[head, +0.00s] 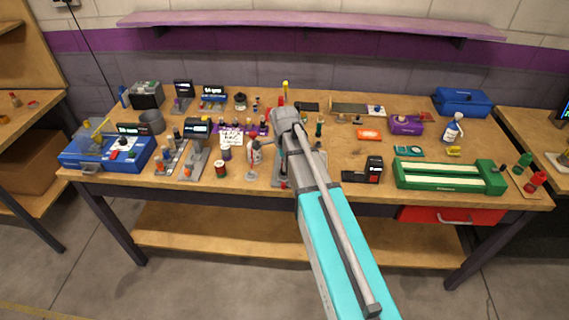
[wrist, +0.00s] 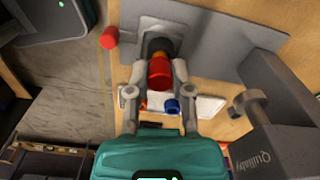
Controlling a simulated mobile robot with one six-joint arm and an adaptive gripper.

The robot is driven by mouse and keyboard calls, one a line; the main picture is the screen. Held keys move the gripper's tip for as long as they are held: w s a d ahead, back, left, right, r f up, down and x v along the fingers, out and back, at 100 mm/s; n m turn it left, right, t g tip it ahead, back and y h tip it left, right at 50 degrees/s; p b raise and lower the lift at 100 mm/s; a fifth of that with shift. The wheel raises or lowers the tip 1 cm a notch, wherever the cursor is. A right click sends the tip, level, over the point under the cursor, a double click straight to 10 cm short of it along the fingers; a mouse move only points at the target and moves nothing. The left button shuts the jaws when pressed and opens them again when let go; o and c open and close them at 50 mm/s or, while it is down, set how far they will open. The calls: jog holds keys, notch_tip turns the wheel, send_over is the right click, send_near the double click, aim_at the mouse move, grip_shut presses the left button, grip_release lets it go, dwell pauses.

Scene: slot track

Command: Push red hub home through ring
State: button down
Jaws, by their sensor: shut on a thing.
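In the wrist view the red hub (wrist: 160,74) is a short red cylinder between my two fingers. My gripper (wrist: 160,70) is shut on it, with a fingertip on each side. Just beyond the hub is a dark round part (wrist: 159,46), which looks like the ring, on a grey plate (wrist: 215,38). The hub overlaps the ring in this view, so I cannot tell how far it is in. In the head view my arm covers the gripper, the hub and the ring.
In the wrist view a grey block (wrist: 283,120) with a knob stands close at right. A red round-ended piece (wrist: 109,38) is at upper left. A white card (wrist: 207,105) and a blue piece (wrist: 172,105) lie below. The workbench (head: 343,157) is crowded; a green case (head: 448,178) lies right.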

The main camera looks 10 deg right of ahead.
aim_at(285, 176)
jog(key=shift+f+b, duration=0.5)
jog(key=shift+f, duration=0.05)
jog(key=shift+c, duration=2.2)
grip_release()
jog(key=shift+r, duration=0.15)
notch_tip(285, 176, up, 10)
jog(key=p, duration=1)
jog(key=shift+f, duration=0.2)
jog(key=s+n, duration=1.6)
jog(key=n, duration=0.2)
jog(key=shift+a+n, duration=0.15)
jog(key=shift+n, duration=0.15)
